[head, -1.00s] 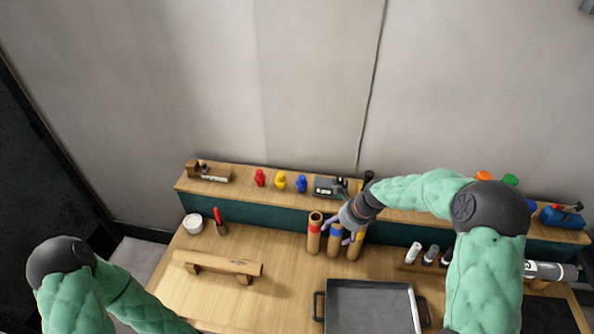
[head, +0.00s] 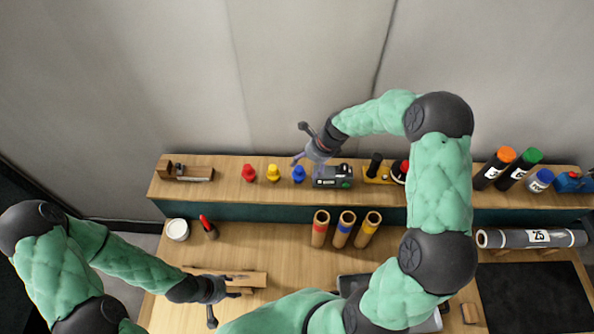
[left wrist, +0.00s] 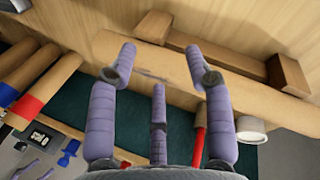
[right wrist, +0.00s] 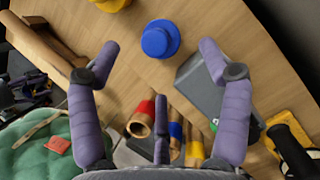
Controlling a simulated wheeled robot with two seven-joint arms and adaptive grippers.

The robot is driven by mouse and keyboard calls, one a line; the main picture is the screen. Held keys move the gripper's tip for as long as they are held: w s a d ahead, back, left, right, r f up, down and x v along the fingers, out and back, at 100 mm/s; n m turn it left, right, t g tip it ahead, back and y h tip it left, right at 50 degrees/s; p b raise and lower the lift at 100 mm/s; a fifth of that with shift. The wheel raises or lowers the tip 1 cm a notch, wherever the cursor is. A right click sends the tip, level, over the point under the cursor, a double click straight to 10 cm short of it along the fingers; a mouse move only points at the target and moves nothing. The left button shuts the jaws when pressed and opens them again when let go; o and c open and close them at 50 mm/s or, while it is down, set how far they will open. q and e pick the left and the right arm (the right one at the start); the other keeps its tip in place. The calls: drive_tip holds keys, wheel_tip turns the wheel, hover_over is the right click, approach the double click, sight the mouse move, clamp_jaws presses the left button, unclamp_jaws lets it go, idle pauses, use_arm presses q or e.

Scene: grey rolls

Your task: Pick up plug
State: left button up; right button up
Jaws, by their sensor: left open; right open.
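Three plugs stand in a row on the raised shelf: red (head: 249,173), yellow (head: 273,173) and blue (head: 298,174). My right gripper (head: 300,146) is open and empty above the shelf near the blue plug. In the right wrist view the blue plug (right wrist: 160,38) shows beyond and between the spread fingers, apart from them; the yellow plug (right wrist: 110,4) is cut by the top edge. My left gripper (head: 222,302) is open and empty over the wooden roll stand (head: 255,279). The left wrist view shows its spread fingers (left wrist: 158,58) above that stand.
Three open tubes with red (head: 320,228), blue (head: 343,230) and yellow (head: 367,230) bands stand below the shelf. A grey device (head: 332,176) sits just right of the blue plug. A white cup (head: 178,230) and red marker (head: 208,227) stand left.

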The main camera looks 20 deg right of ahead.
sight(299, 173)
drive_tip(key=shift+x, duration=3.8)
drive_tip(key=c, duration=1.3)
